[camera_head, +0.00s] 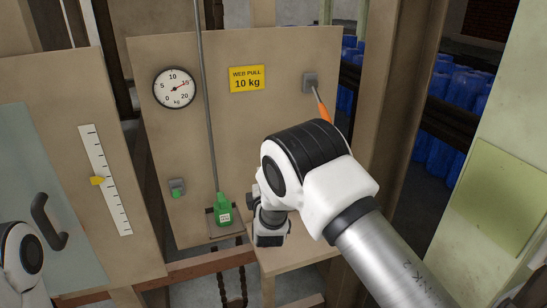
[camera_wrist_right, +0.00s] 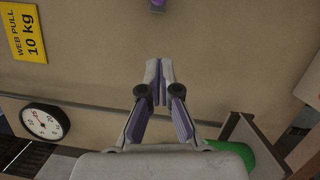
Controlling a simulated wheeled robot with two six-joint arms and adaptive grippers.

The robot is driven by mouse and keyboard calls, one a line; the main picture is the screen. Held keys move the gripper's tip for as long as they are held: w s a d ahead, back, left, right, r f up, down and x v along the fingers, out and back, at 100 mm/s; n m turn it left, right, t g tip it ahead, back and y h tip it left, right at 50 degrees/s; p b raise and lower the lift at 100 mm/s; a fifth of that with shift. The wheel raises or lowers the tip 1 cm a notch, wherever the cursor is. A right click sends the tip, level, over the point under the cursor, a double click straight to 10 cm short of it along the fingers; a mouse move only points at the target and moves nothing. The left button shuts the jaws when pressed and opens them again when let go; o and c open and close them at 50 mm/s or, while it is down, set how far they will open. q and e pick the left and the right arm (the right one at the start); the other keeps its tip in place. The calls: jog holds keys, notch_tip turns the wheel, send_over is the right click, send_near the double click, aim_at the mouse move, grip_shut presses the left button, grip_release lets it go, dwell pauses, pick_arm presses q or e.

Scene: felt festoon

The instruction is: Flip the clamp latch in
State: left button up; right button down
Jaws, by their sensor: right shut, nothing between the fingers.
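A grey bracket (camera_head: 310,82) is fixed on the upper right of the tan panel. A lever with an orange grip (camera_head: 324,110) slants down from it; the grip's lower end is close to my right arm's outline in the picture. A smaller grey and green fitting (camera_head: 177,188) sits at the panel's lower left. I cannot tell for certain which one is the clamp latch. My right gripper (camera_wrist_right: 158,75) is shut and empty in the wrist view, with its tips together before the tan panel. Its fingers are hidden in the head view. My left gripper is out of view.
A green weight (camera_head: 223,210) stands on a small plate below a vertical rod (camera_head: 206,110). The panel carries a dial (camera_head: 175,87) and a yellow sign (camera_head: 247,79). A scale with a yellow pointer (camera_head: 98,181) and a dark handle (camera_head: 47,220) are at left.

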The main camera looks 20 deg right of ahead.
jog(key=w+d+p, duration=0.3)
jog(key=w+d, duration=0.1)
jog(key=d, duration=0.1)
jog(key=shift+w+r, duration=0.4)
jog(key=shift+w+a+f, duration=0.1)
jog(key=shift+w, duration=0.05)
jog(key=d+b, duration=0.2)
jog(key=d, duration=0.3)
jog(key=shift+d+b, duration=0.2)
jog(key=shift+b, duration=0.2)
